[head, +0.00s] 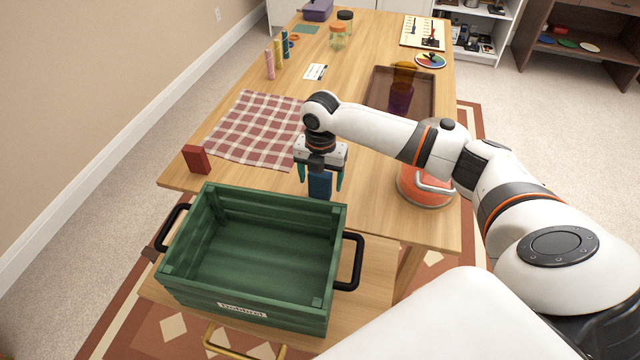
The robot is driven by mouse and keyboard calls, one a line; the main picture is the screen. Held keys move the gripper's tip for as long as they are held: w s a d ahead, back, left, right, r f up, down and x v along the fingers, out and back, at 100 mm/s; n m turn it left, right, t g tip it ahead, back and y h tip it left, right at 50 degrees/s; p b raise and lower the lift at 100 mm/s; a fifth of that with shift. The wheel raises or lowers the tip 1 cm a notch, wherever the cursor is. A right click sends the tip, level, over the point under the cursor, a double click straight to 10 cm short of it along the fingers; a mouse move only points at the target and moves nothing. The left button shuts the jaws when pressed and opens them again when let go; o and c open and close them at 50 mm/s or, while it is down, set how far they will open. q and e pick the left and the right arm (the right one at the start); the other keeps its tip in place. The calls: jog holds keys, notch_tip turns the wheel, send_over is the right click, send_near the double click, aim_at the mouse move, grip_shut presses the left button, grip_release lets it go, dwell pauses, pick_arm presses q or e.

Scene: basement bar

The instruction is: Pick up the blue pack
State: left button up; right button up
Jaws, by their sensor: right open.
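The blue pack (319,187) is a small upright dark-blue box near the front edge of the wooden table (400,222), just behind the green crate. My right gripper (320,186) comes down over it from above, with one teal finger on each side of it. The fingers are open, and small gaps seem to show between them and the pack. The pack's top is hidden under the gripper body. My left gripper is not in the head view.
A green crate (338,262) with black handles stands in front of the table and looks empty. A red box (196,159) is at the front left corner, by a checked cloth (250,125). An orange lidded pot (422,188) is right of the gripper. A brown tray (432,88) lies behind my arm.

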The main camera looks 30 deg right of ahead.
aim_at(320, 187)
jog(key=shift+f, duration=2)
jog(key=c, duration=1.1)
jog(key=shift+o, duration=0.2)
jog(key=shift+w+r, duration=0.1)
jog(key=shift+r, duration=0.05)
